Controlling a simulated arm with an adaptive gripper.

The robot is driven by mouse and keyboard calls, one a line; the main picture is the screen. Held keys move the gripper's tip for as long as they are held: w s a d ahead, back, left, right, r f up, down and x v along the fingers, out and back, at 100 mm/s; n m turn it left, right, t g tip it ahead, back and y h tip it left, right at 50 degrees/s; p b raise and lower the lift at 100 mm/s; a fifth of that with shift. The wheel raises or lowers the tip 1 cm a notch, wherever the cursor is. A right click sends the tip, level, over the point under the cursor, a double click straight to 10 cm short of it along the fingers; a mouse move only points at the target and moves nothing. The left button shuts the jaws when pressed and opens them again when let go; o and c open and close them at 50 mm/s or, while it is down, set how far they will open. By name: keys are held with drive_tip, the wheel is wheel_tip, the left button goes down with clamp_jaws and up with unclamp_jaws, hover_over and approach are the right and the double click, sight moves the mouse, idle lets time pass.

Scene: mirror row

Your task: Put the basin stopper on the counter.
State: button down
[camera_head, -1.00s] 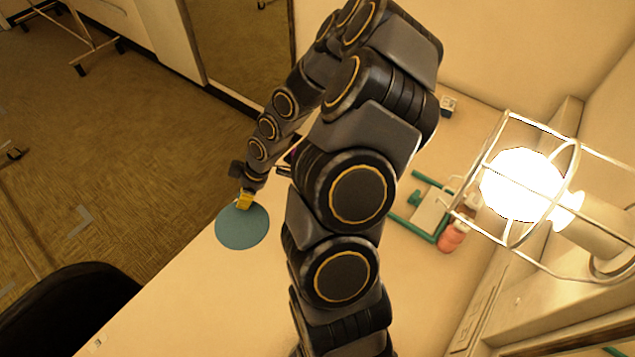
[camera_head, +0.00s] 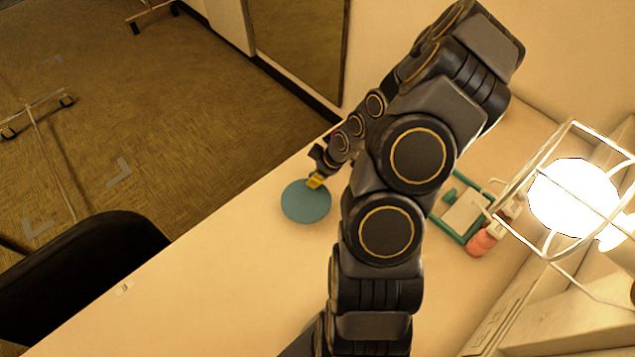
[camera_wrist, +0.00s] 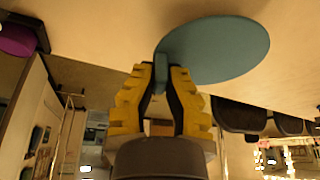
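The basin stopper (camera_head: 306,203) is a flat blue-grey disc with a small tab. In the head view it appears over the pale counter (camera_head: 225,265), inside its left edge. My gripper (camera_head: 315,183) has yellow fingers at the disc's upper side. In the wrist view the stopper (camera_wrist: 220,50) extends to the right from my gripper (camera_wrist: 161,78), whose fingers are closed on the tab. The counter surface fills the top of that view behind the disc. I cannot tell whether the disc touches the counter.
A caged bright lamp (camera_head: 572,198) stands at the right. A green-framed item (camera_head: 461,207) and a pinkish bottle (camera_head: 482,243) are on the counter right of my arm. A dark chair (camera_head: 85,265) is at the lower left. The counter's front left is mostly clear.

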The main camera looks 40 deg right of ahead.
drive_tip(key=shift+f, duration=1.65)
drive_tip(key=shift+f, duration=0.1)
drive_tip(key=c, duration=1.2)
unclamp_jaws()
drive_tip(key=shift+o, duration=0.2)
